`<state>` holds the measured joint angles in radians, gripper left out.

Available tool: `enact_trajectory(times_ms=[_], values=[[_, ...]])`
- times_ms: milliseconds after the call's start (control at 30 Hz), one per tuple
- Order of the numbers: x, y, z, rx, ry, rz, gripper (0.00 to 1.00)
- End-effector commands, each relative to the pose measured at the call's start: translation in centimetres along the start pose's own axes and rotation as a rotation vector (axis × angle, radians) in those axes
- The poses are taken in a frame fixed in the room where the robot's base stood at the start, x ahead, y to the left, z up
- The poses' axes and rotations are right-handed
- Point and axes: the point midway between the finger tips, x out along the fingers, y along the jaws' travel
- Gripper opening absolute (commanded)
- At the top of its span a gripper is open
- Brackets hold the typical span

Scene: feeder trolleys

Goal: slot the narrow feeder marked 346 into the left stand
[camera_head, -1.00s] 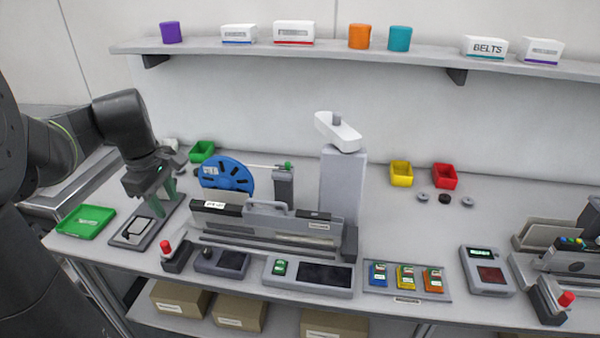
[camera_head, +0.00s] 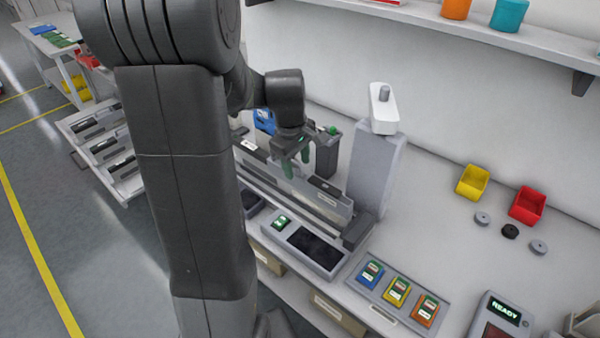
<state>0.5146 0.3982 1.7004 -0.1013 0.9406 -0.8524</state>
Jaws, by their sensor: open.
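A long narrow grey feeder (camera_head: 327,206) sits lengthwise in the left stand on the bench. Its small labels are too small to read, so I cannot tell whether it is marked 346. The stand's grey end block (camera_head: 357,234) shows at the feeder's right end. My gripper (camera_head: 297,166) points down over the feeder's upper edge, at about its handle. Its green fingers are open, and I cannot tell whether they straddle the handle. My column and arm hide the feeder's left part. The blue reel (camera_head: 264,121) is partly hidden behind my arm.
A tall grey post (camera_head: 373,172) with a white head stands behind the feeder's right end. Racks with several feeders (camera_head: 103,145) stand at left.

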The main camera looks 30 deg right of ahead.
Motion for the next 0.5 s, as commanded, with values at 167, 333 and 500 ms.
enact_trajectory(times_ms=[167,333,500], values=[[3.0,0.0,0.0,0.001,-0.002,-0.003,0.47],[4.5,0.0,0.0,0.001,0.000,0.000,0.47],[5.0,0.0,0.0,0.000,0.000,0.000,0.47]])
